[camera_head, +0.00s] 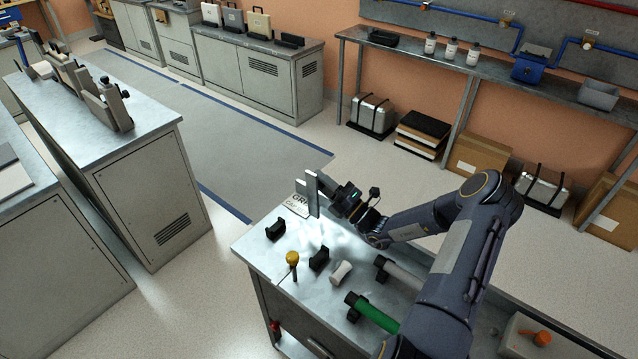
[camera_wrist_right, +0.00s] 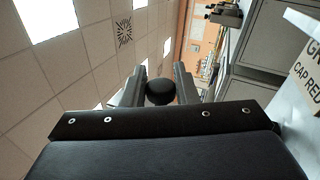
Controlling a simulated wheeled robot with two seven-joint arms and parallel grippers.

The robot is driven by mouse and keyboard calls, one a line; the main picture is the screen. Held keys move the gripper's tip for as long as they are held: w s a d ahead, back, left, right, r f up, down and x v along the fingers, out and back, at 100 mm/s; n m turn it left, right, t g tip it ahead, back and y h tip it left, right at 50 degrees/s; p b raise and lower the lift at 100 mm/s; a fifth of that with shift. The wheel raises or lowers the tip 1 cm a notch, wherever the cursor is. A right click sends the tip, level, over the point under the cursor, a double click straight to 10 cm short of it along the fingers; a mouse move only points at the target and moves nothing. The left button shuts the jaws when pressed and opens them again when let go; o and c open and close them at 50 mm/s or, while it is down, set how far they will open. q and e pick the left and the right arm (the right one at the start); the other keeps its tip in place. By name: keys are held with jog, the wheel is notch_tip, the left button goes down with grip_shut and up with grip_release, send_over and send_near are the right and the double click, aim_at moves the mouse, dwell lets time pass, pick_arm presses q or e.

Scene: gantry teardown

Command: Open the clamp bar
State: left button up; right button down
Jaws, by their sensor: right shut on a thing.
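My right gripper (camera_head: 316,190) reaches in from the right at the far left corner of the near bench, its pale flat fingers above the top. In the right wrist view its two grey fingers (camera_wrist_right: 158,84) are closed around a round black knob (camera_wrist_right: 160,94). I cannot make out the knob in the head view, hidden at the fingers. I cannot tell which part is the clamp bar, or whether the knob belongs to it. My left gripper is not in view.
The near bench (camera_head: 253,251) holds black cradles (camera_head: 276,230), a yellow-topped pin (camera_head: 292,260), a white cylinder (camera_head: 341,272), a grey tube (camera_head: 402,273) and a green tube (camera_head: 372,313). A printed label (camera_head: 299,205) lies by the gripper. Open floor separates it from the left cabinets (camera_head: 150,195).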

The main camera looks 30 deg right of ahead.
jog(key=shift+d+f, duration=0.15)
jog(key=shift+f, duration=0.1)
jog(key=c, duration=1.2)
grip_release()
jog(key=s+d+b, duration=0.1)
jog(key=s+d, duration=0.1)
jog(key=s, duration=0.2)
jog(key=s+d+b, duration=0.1)
jog(key=s, duration=0.4)
jog(key=s+d+f+b, duration=0.1)
jog(key=s+d, duration=0.1)
jog(key=s, duration=0.2)
jog(key=shift+s+d, duration=0.3)
jog(key=shift+d, duration=0.05)
